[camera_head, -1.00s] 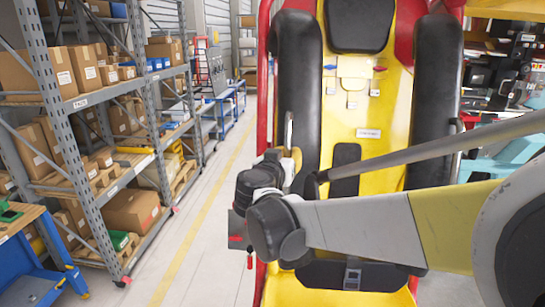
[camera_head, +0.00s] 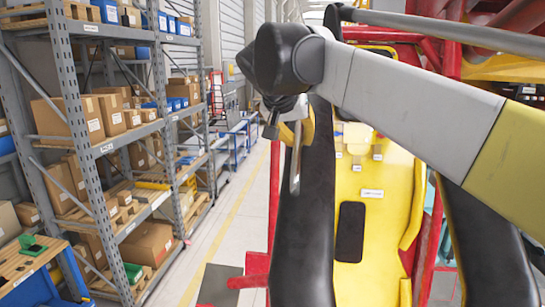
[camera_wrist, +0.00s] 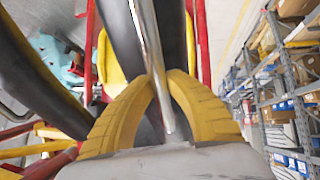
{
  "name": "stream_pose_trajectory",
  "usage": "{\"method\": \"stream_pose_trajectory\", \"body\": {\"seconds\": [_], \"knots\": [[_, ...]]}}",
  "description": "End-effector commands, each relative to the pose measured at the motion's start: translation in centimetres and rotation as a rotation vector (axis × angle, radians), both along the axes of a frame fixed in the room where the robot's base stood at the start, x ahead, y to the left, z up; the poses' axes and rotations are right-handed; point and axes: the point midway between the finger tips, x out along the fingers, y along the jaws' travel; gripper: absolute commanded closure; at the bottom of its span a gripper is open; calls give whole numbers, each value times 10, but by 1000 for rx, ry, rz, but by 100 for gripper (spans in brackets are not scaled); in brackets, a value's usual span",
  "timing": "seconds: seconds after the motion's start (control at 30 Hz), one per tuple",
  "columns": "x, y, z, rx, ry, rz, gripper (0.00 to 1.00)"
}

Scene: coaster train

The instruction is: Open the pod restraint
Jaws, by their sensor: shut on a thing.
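The pod restraint has two long black padded bars, a left one (camera_head: 305,225) and a right one (camera_head: 490,240). They stand out in front of the yellow seat (camera_head: 385,255), towards the camera. A slim metal handle (camera_head: 295,175) runs along the left bar. My gripper (camera_head: 291,132) is at the upper part of this handle, partly hidden by my wrist. In the wrist view, the yellow fingers of my gripper (camera_wrist: 166,82) are closed around the handle (camera_wrist: 150,45), with a black bar behind it.
A shelving rack (camera_head: 80,120) with cardboard boxes stands on the left. A blue workbench (camera_head: 45,270) is at the lower left. Red frame tubes (camera_head: 430,45) border the pod. The floor aisle between the rack and the pod is clear.

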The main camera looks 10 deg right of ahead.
Motion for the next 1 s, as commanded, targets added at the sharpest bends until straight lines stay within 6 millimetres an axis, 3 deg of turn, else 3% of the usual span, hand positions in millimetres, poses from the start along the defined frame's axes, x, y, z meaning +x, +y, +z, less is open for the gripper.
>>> {"method": "stream_pose_trajectory", "body": {"seconds": [0.2, 0.67, 0.7, 0.77, 1.0], "knots": [[3, -1, 19, 13, 40, 0, 100], [3, -1, 23, 15, 49, 0, 100], [3, -1, 23, 15, 48, 0, 78], [3, -1, 23, 15, 48, 0, 60], [3, -1, 22, 15, 47, -1, 59]]}}
